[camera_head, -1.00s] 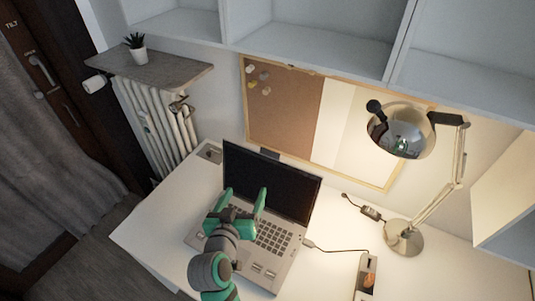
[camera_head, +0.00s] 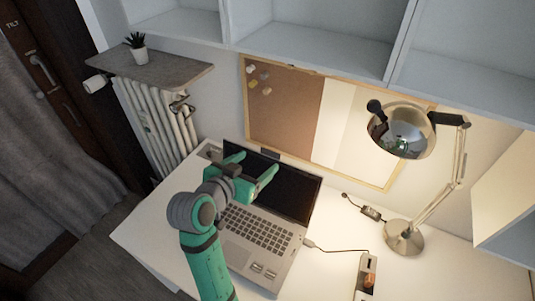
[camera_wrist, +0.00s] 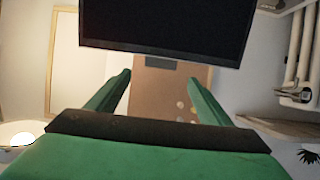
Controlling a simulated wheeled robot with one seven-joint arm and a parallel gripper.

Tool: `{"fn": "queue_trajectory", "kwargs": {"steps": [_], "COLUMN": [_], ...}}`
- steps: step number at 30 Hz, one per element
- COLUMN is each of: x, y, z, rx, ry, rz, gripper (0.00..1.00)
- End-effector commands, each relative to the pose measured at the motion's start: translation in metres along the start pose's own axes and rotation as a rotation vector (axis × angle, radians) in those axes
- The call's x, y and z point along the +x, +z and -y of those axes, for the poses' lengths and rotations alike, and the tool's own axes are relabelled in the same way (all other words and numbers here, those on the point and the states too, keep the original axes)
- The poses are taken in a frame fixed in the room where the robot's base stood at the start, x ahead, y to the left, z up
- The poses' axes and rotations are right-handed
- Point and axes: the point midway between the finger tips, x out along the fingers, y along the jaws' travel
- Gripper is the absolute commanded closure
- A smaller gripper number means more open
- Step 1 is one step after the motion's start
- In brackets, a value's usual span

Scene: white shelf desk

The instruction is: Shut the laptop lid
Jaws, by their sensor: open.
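The laptop (camera_head: 262,232) sits on the white desk with its lid (camera_head: 294,190) raised and its dark screen facing the front. The keyboard is partly in view. My gripper (camera_head: 258,168) is open and empty, in front of the upper part of the lid, and it hides the lid's upper left in the head view. In the wrist view the dark lid (camera_wrist: 170,22) fills the top, and my gripper's two green fingers (camera_wrist: 160,84) stand apart below its edge. I cannot tell whether a finger touches the lid.
A desk lamp (camera_head: 404,237) stands right of the laptop, with a cable running from the laptop's right side. A cork board (camera_head: 283,115) leans on the wall behind. White shelves (camera_head: 312,42) hang above. A radiator (camera_head: 158,120) is at the left.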

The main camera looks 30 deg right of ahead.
Motion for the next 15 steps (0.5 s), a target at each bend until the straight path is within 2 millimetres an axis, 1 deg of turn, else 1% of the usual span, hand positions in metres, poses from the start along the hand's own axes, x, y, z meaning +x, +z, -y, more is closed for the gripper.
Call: {"fn": "queue_trajectory", "kwargs": {"steps": [1, 3, 9, 15], "x": [0.010, 0.022, 0.056, 0.078], "y": [0.000, 0.000, 0.000, 0.000], "z": [-0.001, 0.000, 0.001, 0.001], "rx": [0.000, -0.001, -0.002, -0.001], "ry": [0.002, 0.002, -0.001, -0.001], "rz": [0.002, 0.001, 0.000, 0.000], "gripper": [0.27, 0.27, 0.27, 0.27]}}
